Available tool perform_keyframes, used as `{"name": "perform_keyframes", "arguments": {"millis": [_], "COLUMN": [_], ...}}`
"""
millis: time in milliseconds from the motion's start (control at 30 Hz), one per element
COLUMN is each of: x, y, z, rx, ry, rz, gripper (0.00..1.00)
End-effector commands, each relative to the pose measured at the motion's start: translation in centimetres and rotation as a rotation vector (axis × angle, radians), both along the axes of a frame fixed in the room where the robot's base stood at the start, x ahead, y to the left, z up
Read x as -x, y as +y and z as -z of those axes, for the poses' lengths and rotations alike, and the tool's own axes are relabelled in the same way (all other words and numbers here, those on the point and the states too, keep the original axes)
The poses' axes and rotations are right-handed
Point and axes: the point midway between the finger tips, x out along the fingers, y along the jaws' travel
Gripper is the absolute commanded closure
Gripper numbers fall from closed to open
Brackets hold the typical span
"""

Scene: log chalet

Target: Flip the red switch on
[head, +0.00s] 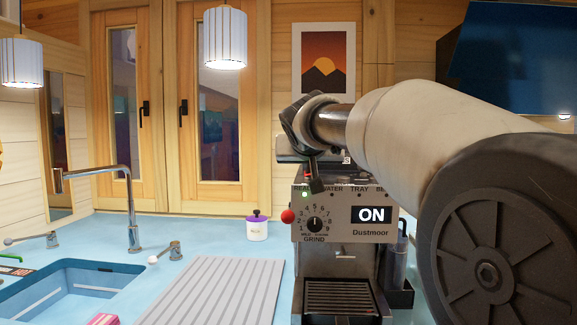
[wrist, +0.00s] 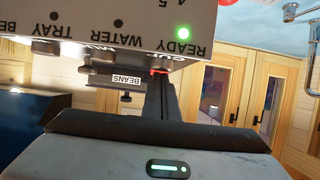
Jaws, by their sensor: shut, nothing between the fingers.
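The coffee machine (head: 345,205) stands on the counter, and its panel display (head: 371,215) reads ON. A red ball-ended switch (head: 288,216) sticks out at the panel's left edge, beside the grind dial (head: 314,224). Part of a red ball (wrist: 230,2) shows at the top edge of the wrist view. A green light (wrist: 183,34) glows by the READY label. My gripper (head: 317,186) is shut and empty, pointing down before the panel's upper left, above and right of the red switch and apart from it. In the wrist view its dark fingers (wrist: 160,97) reach toward the machine; a small red patch shows near their tip.
A ribbed drainboard (head: 225,290) and a blue sink (head: 65,290) with a tall tap (head: 128,200) lie left of the machine. A white jar with a purple lid (head: 257,227) stands at the back. The counter between jar and machine is clear.

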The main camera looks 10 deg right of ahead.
Motion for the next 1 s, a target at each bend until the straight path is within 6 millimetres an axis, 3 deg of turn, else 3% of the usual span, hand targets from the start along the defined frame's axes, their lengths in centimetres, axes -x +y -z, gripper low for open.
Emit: {"name": "perform_keyframes", "arguments": {"millis": [367,767,867,1000], "x": [0.0,0.0,0.1,0.2], "y": [0.0,0.0,-0.1,-0.4], "z": [-1.6,-1.9,-2.8,-5.6], "rx": [0.001,0.001,0.0,0.001], "ry": [-0.001,-0.001,-0.002,-0.003], "rz": [0.0,0.0,0.0,0.0], "gripper": [1.0,1.0,1.0,1.0]}}
